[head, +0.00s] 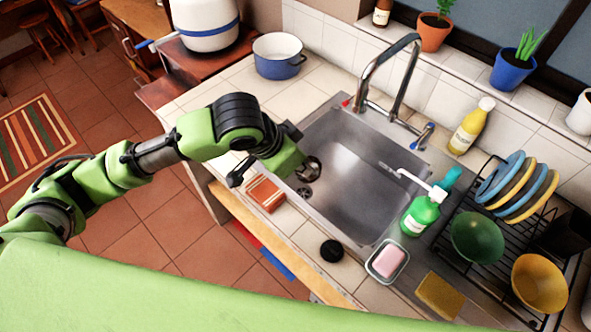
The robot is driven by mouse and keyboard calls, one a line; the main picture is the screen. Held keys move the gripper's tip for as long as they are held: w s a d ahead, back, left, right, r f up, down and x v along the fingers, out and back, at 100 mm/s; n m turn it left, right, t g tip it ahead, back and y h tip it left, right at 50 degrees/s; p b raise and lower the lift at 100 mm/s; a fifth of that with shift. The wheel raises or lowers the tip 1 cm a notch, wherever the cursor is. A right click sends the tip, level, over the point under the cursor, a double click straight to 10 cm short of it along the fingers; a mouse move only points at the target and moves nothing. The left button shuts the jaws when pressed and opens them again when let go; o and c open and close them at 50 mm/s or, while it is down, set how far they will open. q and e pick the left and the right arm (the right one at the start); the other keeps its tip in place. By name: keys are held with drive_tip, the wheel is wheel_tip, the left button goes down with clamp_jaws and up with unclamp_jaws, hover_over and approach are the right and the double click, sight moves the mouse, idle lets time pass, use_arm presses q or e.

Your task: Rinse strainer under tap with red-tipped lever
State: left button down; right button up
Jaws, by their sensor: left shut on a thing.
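My left gripper (301,163) reaches in from the left over the left side of the steel sink (345,165). It is shut on the strainer (313,168), a small round dark metal piece, partly hidden by the gripper. The strainer is inside the sink's outline, close to the drain (304,192); its height above the basin floor is hard to tell. The tap (388,68) arches up behind the sink. Its red-tipped lever (347,102) is at the left of the base, and a blue-tipped lever (427,133) is at the right. No water shows. My right gripper is out of view.
A dish rack (500,235) stands farther right. A blue-white pot (279,57) stands behind left.

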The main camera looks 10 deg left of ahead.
sight(318, 160)
use_arm(q)
drive_tip(key=shift+w+d+f+b, duration=0.2)
drive_tip(key=shift+w+d+b, duration=0.2)
drive_tip(key=shift+w+d, duration=0.15)
drive_tip(key=shift+w+d+f+b, duration=0.2)
drive_tip(key=shift+w+d+b, duration=0.25)
drive_tip(key=shift+w, duration=0.1)
drive_tip(key=shift+w+d+f, duration=0.1)
drive_tip(key=shift+w+d, duration=0.1)
drive_tip(key=shift+w, duration=0.1)
drive_tip(key=shift+w+d+b, duration=0.25)
drive_tip(key=shift+b, duration=0.25)
drive_tip(key=w+d+f, duration=0.1)
drive_tip(key=w+d, duration=0.3)
drive_tip(key=w, duration=0.1)
drive_tip(key=shift+w+d+b, duration=0.3)
drive_tip(key=shift+b, duration=0.1)
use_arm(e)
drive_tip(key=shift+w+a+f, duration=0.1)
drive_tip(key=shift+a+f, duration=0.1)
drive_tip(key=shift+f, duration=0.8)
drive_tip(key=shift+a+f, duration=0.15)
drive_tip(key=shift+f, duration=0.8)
use_arm(q)
drive_tip(key=shift+f, duration=0.1)
